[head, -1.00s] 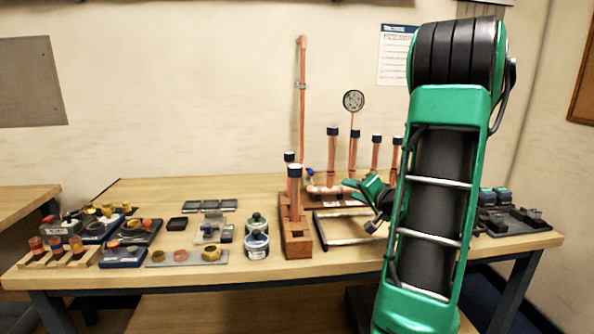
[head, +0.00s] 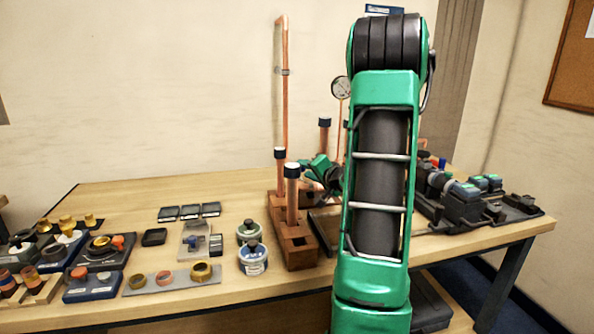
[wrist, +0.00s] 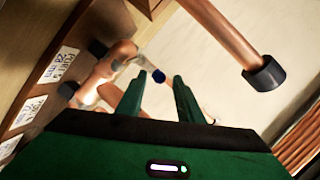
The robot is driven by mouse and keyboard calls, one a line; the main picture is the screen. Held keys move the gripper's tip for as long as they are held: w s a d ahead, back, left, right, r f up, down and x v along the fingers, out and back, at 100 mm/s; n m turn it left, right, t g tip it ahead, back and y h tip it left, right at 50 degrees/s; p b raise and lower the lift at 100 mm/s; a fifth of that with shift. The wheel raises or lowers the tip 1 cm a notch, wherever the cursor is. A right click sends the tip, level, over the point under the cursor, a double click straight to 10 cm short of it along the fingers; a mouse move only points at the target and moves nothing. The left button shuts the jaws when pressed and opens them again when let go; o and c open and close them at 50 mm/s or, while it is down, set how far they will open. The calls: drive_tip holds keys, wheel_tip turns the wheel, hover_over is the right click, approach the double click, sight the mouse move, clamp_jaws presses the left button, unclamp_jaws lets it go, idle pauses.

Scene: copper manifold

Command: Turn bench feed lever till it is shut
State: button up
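In the head view my gripper (head: 313,166) is beside the copper manifold (head: 283,100), partly behind my arm. The lever cannot be made out there. Whether its angle is open or shut is unclear.
Black-capped copper pipes (head: 292,195) stand in a wooden block (head: 300,255) close to my gripper. Another capped pipe (wrist: 235,45) is at upper right in the wrist view. Tins (head: 253,257) and parts trays stand left. A dark tool tray (head: 470,205) is at right.

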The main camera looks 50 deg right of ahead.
drive_tip(key=shift+x, duration=2.2)
drive_tip(key=shift+d, duration=0.1)
clamp_jaws()
